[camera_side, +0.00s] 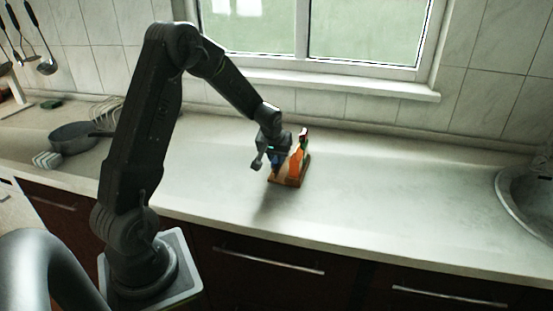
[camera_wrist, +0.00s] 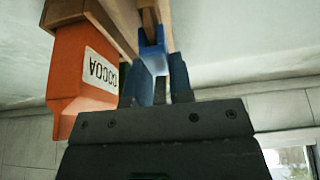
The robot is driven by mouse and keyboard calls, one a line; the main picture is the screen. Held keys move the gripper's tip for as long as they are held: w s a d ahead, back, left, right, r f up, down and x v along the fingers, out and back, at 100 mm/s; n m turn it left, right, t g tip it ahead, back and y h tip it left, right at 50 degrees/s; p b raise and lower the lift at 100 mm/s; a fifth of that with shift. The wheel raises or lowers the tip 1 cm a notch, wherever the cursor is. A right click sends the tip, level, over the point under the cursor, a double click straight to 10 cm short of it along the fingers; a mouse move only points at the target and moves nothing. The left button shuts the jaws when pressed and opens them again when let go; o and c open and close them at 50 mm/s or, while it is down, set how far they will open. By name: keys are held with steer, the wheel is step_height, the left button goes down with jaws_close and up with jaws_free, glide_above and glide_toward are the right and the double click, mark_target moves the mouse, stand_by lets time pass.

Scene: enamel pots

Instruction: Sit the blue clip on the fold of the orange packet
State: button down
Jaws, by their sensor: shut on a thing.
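The orange packet (camera_side: 297,162) stands upright on a small wooden stand (camera_side: 287,183) on the counter. In the wrist view the orange packet (camera_wrist: 78,75), with a white COCOA label, is left of my fingers, apart from them. My gripper (camera_side: 272,158) is low beside the packet's left side in the side view. In the wrist view my gripper (camera_wrist: 158,75) is shut on the blue clip (camera_wrist: 153,45), which shows between and beyond the fingertips. The clip's far end meets a wooden piece in that view; whether they touch, I cannot tell.
A dark pan (camera_side: 72,137) and a wire rack stand at the left of the counter. A round metal sink (camera_side: 522,200) is at the far right. The counter (camera_side: 400,190) between the stand and sink is clear. A tiled wall and window run behind.

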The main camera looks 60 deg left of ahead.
step_height(320, 180, up, 4)
steer(key=shift+s+r, duration=0.1)
steer(key=s+a+r, duration=0.6)
steer(key=s, duration=0.3)
steer(key=w+d, duration=0.3)
steer(key=w, duration=0.1)
steer(key=w+d+r, duration=0.1)
steer(key=w+d, duration=0.3)
steer(key=w, duration=0.1)
steer(key=w+d+r, duration=0.1)
steer(key=w+d, duration=0.3)
steer(key=shift+w+r, duration=0.15)
steer(key=shift+r, duration=0.1)
steer(key=shift+f, duration=2.1)
steer(key=shift+f, duration=1.25)
steer(key=c, duration=0.9)
jaws_free()
steer(key=shift+c, duration=0.2)
steer(key=shift+r, duration=0.1)
